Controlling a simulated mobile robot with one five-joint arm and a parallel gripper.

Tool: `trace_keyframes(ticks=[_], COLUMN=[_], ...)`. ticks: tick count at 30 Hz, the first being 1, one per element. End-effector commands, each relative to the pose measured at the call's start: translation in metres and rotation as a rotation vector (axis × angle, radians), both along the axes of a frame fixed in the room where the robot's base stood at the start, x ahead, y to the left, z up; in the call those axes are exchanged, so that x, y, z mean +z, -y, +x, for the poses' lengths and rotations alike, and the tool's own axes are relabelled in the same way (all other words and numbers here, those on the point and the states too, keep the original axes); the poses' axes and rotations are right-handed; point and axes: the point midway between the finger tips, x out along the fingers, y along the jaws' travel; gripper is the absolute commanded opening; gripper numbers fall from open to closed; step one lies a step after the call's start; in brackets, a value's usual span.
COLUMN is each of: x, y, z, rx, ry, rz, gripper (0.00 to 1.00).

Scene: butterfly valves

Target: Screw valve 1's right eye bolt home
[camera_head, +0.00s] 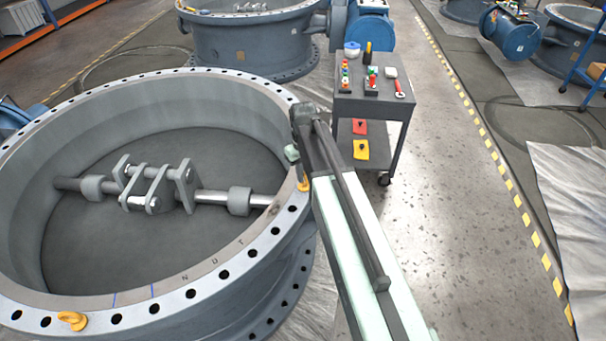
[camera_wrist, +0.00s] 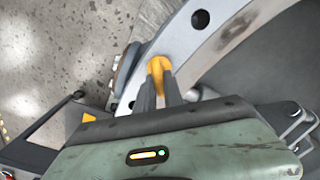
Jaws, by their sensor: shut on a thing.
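Valve 1 (camera_head: 230,290) is a large grey ring with a flat drilled flange; its disc and shaft lie inside. The right eye bolt (camera_head: 304,184) is yellow and stands at the flange's right side, partly hidden by my arm. In the wrist view the same eye bolt (camera_wrist: 158,66) shows between the fingertips, over the pale flange (camera_wrist: 178,42). My gripper (camera_wrist: 160,88) is shut on it. How far its thread sits in the hole is hidden. Another yellow eye bolt (camera_head: 72,320) sits on the flange at the front left.
A grey tool cart (camera_head: 372,100) with small tools on top and red and yellow items below stands behind my arm. Another valve (camera_head: 250,45) stands at the back. Open floor lies right of my arm, up to a yellow dashed line (camera_head: 500,166).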

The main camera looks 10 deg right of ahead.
Motion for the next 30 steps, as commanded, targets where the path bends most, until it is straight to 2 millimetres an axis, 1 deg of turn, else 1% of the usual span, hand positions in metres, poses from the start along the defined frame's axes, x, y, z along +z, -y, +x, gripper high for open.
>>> trace_keyframes(ticks=[9, 18, 24, 30], x=[0.0001, 0.0001, 0.0001, 0.0001], y=[0.0013, 0.0030, 0.0040, 0.0044], z=[0.0005, 0.0004, 0.0001, 0.0001], rx=[-0.300, -0.563, -0.696, -0.782], ry=[0.000, 0.000, 0.000, 0.000], rz=[0.000, 0.000, 0.000, 0.000], gripper=[0.00, 0.00, 0.00, 0.00])
